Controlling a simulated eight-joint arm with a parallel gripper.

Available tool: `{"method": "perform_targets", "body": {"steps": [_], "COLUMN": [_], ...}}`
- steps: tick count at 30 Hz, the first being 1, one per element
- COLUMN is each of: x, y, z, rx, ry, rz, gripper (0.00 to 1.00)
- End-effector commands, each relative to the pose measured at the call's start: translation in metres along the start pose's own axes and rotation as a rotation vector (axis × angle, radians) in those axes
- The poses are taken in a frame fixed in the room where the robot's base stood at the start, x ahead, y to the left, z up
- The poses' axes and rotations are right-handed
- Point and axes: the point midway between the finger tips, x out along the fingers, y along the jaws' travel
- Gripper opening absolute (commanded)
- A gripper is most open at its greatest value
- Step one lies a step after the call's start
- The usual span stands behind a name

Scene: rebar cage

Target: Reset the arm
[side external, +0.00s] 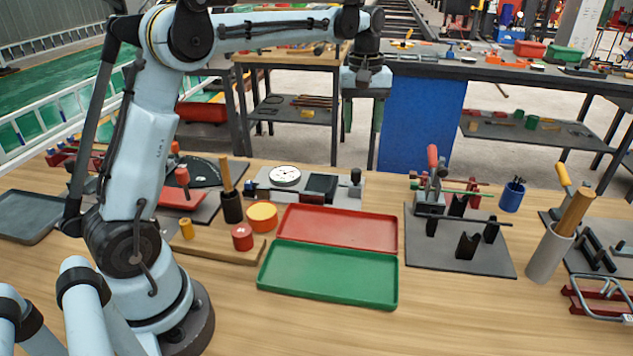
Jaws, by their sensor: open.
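My gripper (367,88) hangs from the end of my raised light-blue arm, high above the back part of the wooden bench. Its fingers point down and stand apart. Nothing shows between them. It is clear of everything on the bench, behind and above the red tray (335,228) and the green tray (325,290). Both trays are empty and lie side by side in front of my arm.
A dark plate with a clamp fixture (470,255) stands right of the trays. A grey cup (546,256) holds a wooden handle, and a blue cup (511,197) stands behind. A yellow-topped round container (262,216) and red cylinder (242,237) stand left. Open bench lies in front.

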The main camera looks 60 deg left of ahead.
Motion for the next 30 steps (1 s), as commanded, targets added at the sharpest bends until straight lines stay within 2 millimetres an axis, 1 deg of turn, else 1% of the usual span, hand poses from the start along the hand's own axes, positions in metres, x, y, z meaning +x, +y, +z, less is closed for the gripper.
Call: {"method": "perform_targets", "body": {"steps": [6,10,14,20,24,27,30], "x": [-0.018,-0.022,-0.022,-0.011,0.003,0.015,0.026], "y": [-0.013,-0.024,-0.037,-0.061,-0.077,-0.088,-0.095], "z": [0.039,0.065,0.09,0.128,0.152,0.166,0.176], "rx": [0.19,0.317,0.442,0.631,0.759,0.841,0.902], "ry": [0.083,0.143,0.208,0.314,0.395,0.448,0.492], "rz": [0.076,0.122,0.164,0.22,0.254,0.272,0.286], "gripper": [0.52,0.52,0.52,0.52,0.52,0.52,0.52]}}
